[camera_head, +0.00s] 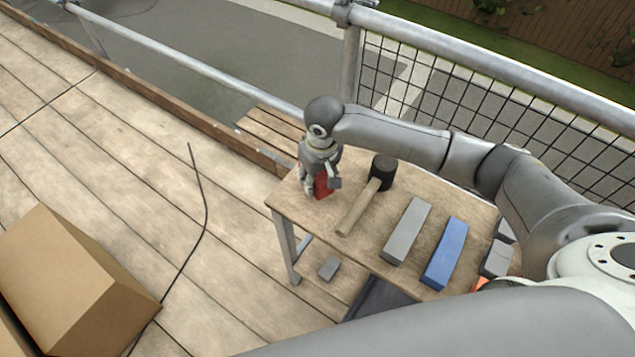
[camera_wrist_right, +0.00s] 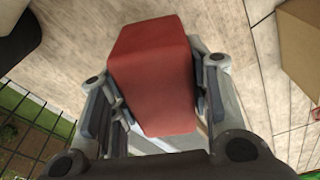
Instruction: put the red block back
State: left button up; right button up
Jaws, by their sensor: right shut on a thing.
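The red block (camera_head: 322,186) is at the far left end of the wooden table (camera_head: 291,206), partly hidden by my right gripper (camera_head: 321,188). In the right wrist view the red block (camera_wrist_right: 155,75) fills the space between the two fingers of my right gripper (camera_wrist_right: 158,100), which is shut on it. I cannot tell whether the block touches the tabletop. My left gripper is not in view.
A mallet (camera_head: 358,207) with a black head lies just right of the red block. A grey block (camera_head: 407,231) and a blue block (camera_head: 445,253) lie further right. A small grey piece (camera_head: 328,268) is on the deck below, and a cardboard box (camera_head: 70,280) stands at left.

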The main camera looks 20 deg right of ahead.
aim_at(320, 176)
jog(key=shift+w+f, duration=0.1)
jog(key=shift+f, duration=1.5)
jog(key=shift+f, duration=0.1)
jog(key=o, duration=1.5)
jog(key=shift+c, duration=0.2)
jog(key=r, duration=0.4)
jog(key=s+r, duration=0.1)
jog(key=r, duration=0.7)
jog(key=shift+s+d+r+p, duration=0.1)
jog(key=shift+s+d+p, duration=0.1)
jog(key=shift+s+p, duration=0.1)
